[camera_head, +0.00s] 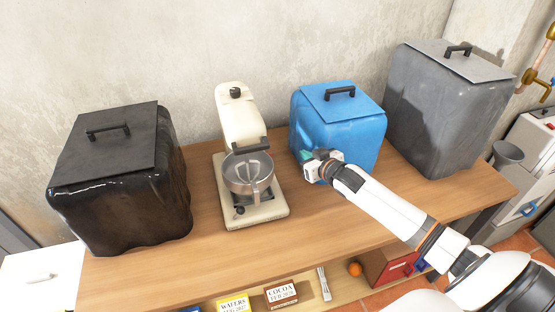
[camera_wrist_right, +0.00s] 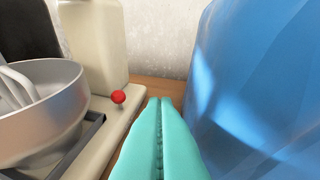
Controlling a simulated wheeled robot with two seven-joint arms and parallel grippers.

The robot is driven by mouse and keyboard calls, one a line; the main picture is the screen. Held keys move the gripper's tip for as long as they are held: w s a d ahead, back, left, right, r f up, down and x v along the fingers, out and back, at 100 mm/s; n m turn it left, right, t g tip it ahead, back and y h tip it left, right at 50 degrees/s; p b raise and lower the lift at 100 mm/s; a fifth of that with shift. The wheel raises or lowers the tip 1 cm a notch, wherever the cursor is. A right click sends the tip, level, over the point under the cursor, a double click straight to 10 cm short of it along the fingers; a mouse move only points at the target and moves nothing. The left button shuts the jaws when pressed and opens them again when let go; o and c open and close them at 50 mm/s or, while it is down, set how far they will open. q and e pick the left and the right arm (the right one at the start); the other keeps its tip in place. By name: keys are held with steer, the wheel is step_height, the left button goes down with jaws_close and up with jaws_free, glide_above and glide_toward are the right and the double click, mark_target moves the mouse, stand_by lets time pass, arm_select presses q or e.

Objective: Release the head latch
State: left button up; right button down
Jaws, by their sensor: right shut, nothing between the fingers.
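A cream stand mixer (camera_head: 240,118) stands on the bench with a steel bowl (camera_head: 240,181) on its base. A whisk-like tool shows in the bowl, which also appears in the right wrist view (camera_wrist_right: 45,100). A small red knob (camera_wrist_right: 118,97) sits low on the mixer's side, by the foot of its column; I cannot pick it out in the head view. My right gripper (camera_head: 307,162) is right of the mixer, in front of the blue container. Its teal fingers (camera_wrist_right: 160,105) are shut and empty, pointing past the knob's right side and apart from it. My left gripper is not in view.
The blue lidded container (camera_head: 345,125) is close on the gripper's right. A black container (camera_head: 120,190) stands left of the mixer, a grey one (camera_head: 440,110) at far right. The bench (camera_head: 190,262) is bare in front; a shelf below holds boxes.

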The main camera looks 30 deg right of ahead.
steer(key=s+m+g+y, duration=0.1)
steer(key=m, duration=0.4)
steer(key=s+a+r+m+g+y, duration=0.1)
steer(key=m+g, duration=0.1)
steer(key=m, duration=0.3)
steer(key=s+a+r+m+g+y, duration=0.1)
steer(key=m, duration=0.4)
steer(key=shift+s+a+r+b, duration=0.2)
steer(key=shift+s+r+b, duration=0.05)
steer(key=shift+s+b, duration=0.1)
steer(key=x, duration=0.8)
steer(key=r+x, duration=0.1)
steer(key=x, duration=0.3)
steer(key=shift+w+a+f, duration=0.2)
steer(key=shift+w+f, duration=0.1)
steer(key=shift+w, duration=0.3)
steer(key=shift+w+a+f, duration=0.1)
steer(key=shift+w+f, duration=0.05)
steer(key=shift+w, duration=0.3)
